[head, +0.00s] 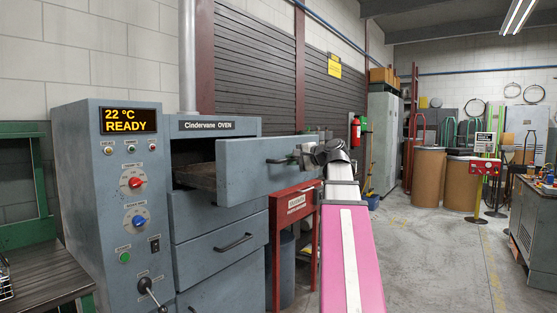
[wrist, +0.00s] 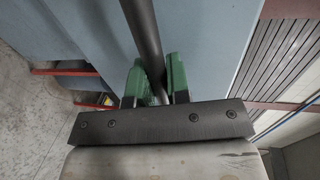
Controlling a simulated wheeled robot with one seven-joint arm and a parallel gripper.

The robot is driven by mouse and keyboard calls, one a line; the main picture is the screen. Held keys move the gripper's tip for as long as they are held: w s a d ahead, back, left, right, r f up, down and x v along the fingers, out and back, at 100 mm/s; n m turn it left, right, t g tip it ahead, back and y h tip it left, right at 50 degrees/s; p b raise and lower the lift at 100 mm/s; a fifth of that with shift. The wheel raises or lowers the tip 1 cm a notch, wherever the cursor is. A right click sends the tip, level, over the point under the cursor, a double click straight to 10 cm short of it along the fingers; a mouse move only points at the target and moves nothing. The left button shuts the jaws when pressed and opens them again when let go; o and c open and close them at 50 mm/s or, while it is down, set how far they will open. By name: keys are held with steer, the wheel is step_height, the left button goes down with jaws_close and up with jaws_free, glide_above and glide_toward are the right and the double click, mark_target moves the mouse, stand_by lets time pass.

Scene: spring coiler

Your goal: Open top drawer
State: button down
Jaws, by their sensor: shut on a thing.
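The top drawer (head: 268,165) of the grey-blue Cindervane oven (head: 215,126) is pulled well out, and its dark opening shows behind the front panel. My gripper (head: 304,158) is at the right part of the drawer front, at the end of its bar handle (head: 281,161). In the wrist view, the green fingers of my gripper (wrist: 157,82) are shut on the dark bar handle (wrist: 143,35), one on each side. Part of the handle is hidden behind the fingers and the wrist plate.
Lower drawers with a handle (head: 233,243) are closed. A control panel (head: 128,170) reading "22 °C READY" stands left of the drawers. A red stand (head: 292,205) is close below and right of the open drawer.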

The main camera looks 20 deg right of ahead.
steer(key=shift+f+v, duration=0.25)
steer(key=shift+v, duration=0.95)
steer(key=c, duration=1.1)
jaws_free()
steer(key=shift+s+d, duration=0.1)
steer(key=shift+s, duration=0.05)
steer(key=v, duration=1)
steer(key=shift+s+d, duration=0.15)
steer(key=shift+s, duration=0.1)
